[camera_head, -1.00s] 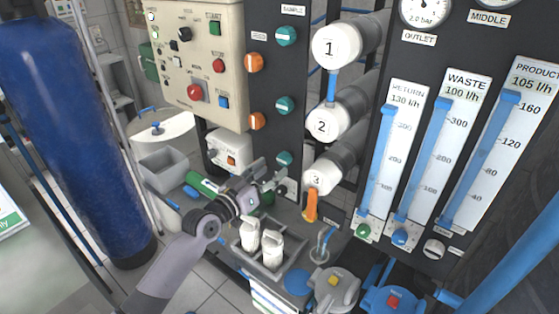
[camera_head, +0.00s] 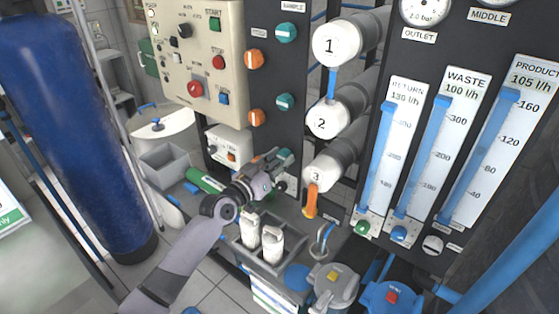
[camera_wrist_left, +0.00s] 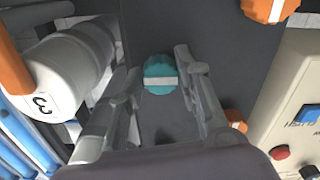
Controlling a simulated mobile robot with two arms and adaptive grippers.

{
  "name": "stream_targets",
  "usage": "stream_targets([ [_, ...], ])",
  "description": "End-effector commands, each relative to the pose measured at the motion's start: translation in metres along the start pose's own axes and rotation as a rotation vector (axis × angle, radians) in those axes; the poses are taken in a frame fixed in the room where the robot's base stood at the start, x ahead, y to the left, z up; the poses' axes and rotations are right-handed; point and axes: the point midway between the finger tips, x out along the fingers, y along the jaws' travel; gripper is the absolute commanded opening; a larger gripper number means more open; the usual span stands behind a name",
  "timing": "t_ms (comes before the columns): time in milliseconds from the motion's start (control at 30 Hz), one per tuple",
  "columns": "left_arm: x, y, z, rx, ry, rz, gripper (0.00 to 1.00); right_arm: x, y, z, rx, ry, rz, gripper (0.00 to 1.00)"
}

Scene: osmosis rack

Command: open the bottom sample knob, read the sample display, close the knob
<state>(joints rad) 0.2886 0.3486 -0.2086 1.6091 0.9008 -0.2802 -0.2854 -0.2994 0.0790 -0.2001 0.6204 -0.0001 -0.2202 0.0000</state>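The bottom sample knob (camera_wrist_left: 160,72) is a teal round knob with a white bar, on the dark panel. In the left wrist view it sits between the two spread fingers of my left gripper (camera_wrist_left: 160,62), with gaps visible on both sides. The bar lies nearly level in that view. In the head view my left gripper (camera_head: 277,160) is at the lower part of the panel and mostly covers this knob. Two more teal knobs, a middle one (camera_head: 285,103) and an upper one (camera_head: 286,33), are above it under the SAMPLE label (camera_head: 293,6). My right gripper is not in view.
Orange knobs (camera_head: 255,60) stand left of the teal column. White numbered cylinders (camera_head: 322,173) with an orange handle (camera_head: 311,200) are close on the right. A small white box (camera_head: 228,146) is left of the gripper. A grey holder with white bottles (camera_head: 272,244) is below.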

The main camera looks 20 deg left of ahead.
Motion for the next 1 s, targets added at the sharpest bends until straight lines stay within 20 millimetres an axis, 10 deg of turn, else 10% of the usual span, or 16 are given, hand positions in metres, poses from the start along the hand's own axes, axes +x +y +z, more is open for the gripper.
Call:
stream_targets([
  [367,-0.0002,-0.0002,0.0,0.0,0.0,0.0,0.04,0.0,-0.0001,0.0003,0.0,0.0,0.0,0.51],
  [1000,-0.0002,0.0008,-0.0005,-0.255,0.0,-0.001,0.03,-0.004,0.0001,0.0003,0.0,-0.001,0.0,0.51],
])
